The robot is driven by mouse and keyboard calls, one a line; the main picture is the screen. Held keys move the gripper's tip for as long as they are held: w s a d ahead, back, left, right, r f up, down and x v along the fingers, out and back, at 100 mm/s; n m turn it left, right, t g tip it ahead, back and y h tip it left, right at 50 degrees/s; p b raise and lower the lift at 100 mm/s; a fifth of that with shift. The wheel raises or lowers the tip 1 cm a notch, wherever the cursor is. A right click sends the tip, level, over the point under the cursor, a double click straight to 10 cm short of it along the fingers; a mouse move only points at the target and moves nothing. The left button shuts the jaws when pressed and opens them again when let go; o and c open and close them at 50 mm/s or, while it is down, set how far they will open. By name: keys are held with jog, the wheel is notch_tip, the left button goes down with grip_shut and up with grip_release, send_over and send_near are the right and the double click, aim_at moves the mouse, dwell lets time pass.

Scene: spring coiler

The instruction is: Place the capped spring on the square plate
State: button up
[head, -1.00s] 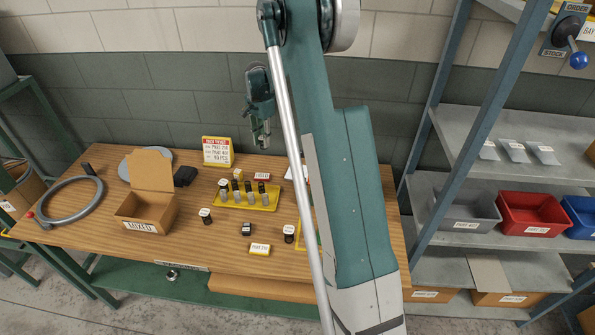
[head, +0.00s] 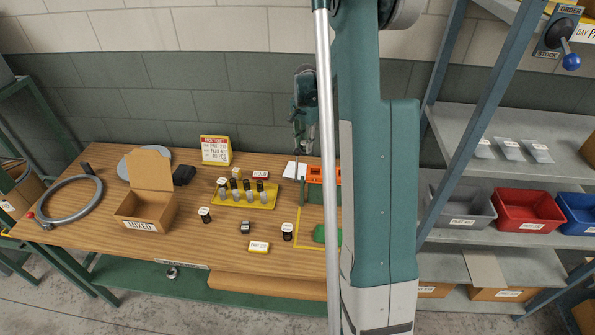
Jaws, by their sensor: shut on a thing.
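My gripper (head: 306,147) hangs over the back of the table, left of my arm's long link. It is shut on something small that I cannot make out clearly. A yellow tray (head: 262,204) holds several upright springs, some with dark or yellow caps. Two dark cylinders with pale tops stand on the wood, one left of the tray's front (head: 205,215) and one to its right (head: 287,232). A yellow-edged square area (head: 304,246) with a green patch (head: 319,234) is partly hidden by my arm. I cannot tell whether it is the square plate.
An orange bin (head: 316,172) stands at the back, partly behind my arm. An open cardboard box (head: 145,209) and a grey ring (head: 70,199) are at left. A yellow sign (head: 215,150) stands behind the tray. Shelves with grey, red and blue bins (head: 528,212) are at right.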

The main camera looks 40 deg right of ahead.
send_over(304, 170)
jog(key=shift+s+f, duration=0.15)
jog(key=shift+f, duration=3)
jog(key=shift+f, duration=1.85)
jog(key=shift+f, duration=0.25)
jog(key=o, duration=0.8)
jog(key=shift+r, duration=0.1)
jog(key=shift+r, duration=0.1)
jog(key=shift+r, duration=6.05)
